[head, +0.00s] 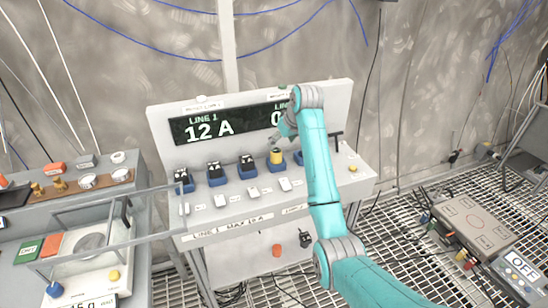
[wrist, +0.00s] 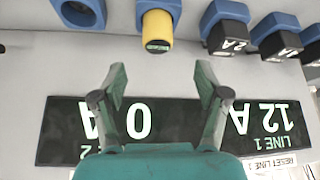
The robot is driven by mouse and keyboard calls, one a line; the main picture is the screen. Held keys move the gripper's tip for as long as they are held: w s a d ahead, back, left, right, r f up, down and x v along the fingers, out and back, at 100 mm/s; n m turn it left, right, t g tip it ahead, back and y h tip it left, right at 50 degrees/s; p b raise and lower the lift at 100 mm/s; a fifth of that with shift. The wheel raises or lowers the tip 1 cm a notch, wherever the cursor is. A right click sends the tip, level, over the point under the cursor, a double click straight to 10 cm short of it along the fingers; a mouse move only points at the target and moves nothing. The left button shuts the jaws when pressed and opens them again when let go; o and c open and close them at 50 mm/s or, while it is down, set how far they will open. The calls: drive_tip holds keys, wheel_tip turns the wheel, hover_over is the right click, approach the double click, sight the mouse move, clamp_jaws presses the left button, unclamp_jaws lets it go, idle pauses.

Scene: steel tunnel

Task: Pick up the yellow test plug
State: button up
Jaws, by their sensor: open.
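The yellow test plug (head: 276,157) stands in a blue socket in the row on the grey bench, below the display panel. In the wrist view the yellow plug (wrist: 157,30) is at the top middle, its dark labelled end showing, with the blue socket (wrist: 160,6) behind it. My gripper (wrist: 162,78) is open and empty, its two fingers spread apart. The plug lies beyond the fingertips, roughly in line with the gap between them. In the head view my gripper (head: 283,132) is just above the plug, partly hidden by my arm.
Black plugs (head: 247,161) in blue sockets stand left of the yellow one; an empty-looking blue socket (wrist: 80,12) is on its other side. The display (head: 228,122) reads LINE 1 12 A. White switches (head: 253,191) line the bench front. A bench with a clear guard (head: 130,240) stands left.

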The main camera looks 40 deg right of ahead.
sight(276, 151)
drive_tip(key=shift+x, duration=4.25)
drive_tip(key=shift+d, duration=0.1)
drive_tip(key=shift+r, duration=0.1)
clamp_jaws()
